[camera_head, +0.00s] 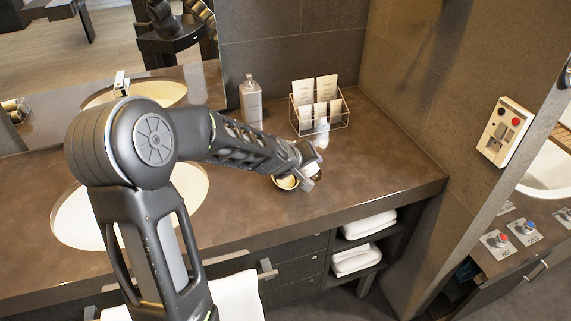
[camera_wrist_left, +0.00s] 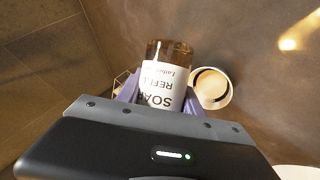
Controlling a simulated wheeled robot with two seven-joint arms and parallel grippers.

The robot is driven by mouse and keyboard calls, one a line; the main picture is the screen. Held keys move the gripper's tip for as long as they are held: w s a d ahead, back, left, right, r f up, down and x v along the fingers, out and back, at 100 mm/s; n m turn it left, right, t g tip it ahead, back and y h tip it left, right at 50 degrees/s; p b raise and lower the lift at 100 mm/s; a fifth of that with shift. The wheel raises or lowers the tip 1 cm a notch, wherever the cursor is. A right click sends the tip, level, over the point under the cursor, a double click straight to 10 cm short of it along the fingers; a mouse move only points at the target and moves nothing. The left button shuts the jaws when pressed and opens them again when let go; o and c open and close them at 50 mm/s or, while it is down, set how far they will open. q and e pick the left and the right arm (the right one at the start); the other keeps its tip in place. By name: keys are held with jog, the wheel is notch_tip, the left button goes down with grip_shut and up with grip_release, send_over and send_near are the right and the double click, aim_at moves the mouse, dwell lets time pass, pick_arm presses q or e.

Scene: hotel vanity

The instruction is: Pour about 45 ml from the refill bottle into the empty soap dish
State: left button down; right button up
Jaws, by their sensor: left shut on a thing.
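My left gripper (camera_head: 308,172) is above the counter on the right side of the basin. In the left wrist view its purple fingers are shut on the refill bottle (camera_wrist_left: 167,88), an amber bottle with a white label reading "SOAP REFILL". In the head view the dish (camera_head: 287,183) is partly hidden by the gripper. I cannot tell whether liquid is in the dish or leaving the bottle. My right gripper is not in view.
A grey pump dispenser (camera_head: 250,100) stands at the back by the wall. A wire rack (camera_head: 344,118) with cards stands right of it, with a small white bottle (camera_head: 322,134) in front. A basin (camera_head: 70,222) lies left. The counter's right part (camera_head: 390,170) is clear.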

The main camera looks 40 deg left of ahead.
pick_arm(q)
jog(key=shift+y, duration=0.4)
jog(key=shift+a+f+m+p, duration=0.1)
jog(key=shift+f+m+p, duration=0.3)
jog(key=shift+p, duration=0.05)
jog(key=shift+r+y+p, duration=0.2)
jog(key=shift+y+p, duration=0.3)
jog(key=shift+p, duration=0.3)
jog(key=shift+d+m+t+y+p, duration=0.3)
jog(key=shift+m+y+p, duration=0.2)
jog(key=shift+y, duration=0.1)
jog(key=shift+d+m+y, duration=0.1)
jog(key=shift+m+y, duration=0.2)
jog(key=shift+y, duration=0.2)
notch_tip(320, 180, down, 2)
jog(key=shift+d+f+m+t+y+b, duration=0.1)
jog(key=shift+m+t+y+b, duration=0.4)
jog(key=shift+b, duration=0.6)
jog(key=shift+r+y, duration=0.3)
jog(key=shift+r, duration=0.25)
jog(key=shift+r+m+y, duration=0.4)
jog(key=shift+r+y, duration=0.15)
jog(key=shift+y, duration=0.05)
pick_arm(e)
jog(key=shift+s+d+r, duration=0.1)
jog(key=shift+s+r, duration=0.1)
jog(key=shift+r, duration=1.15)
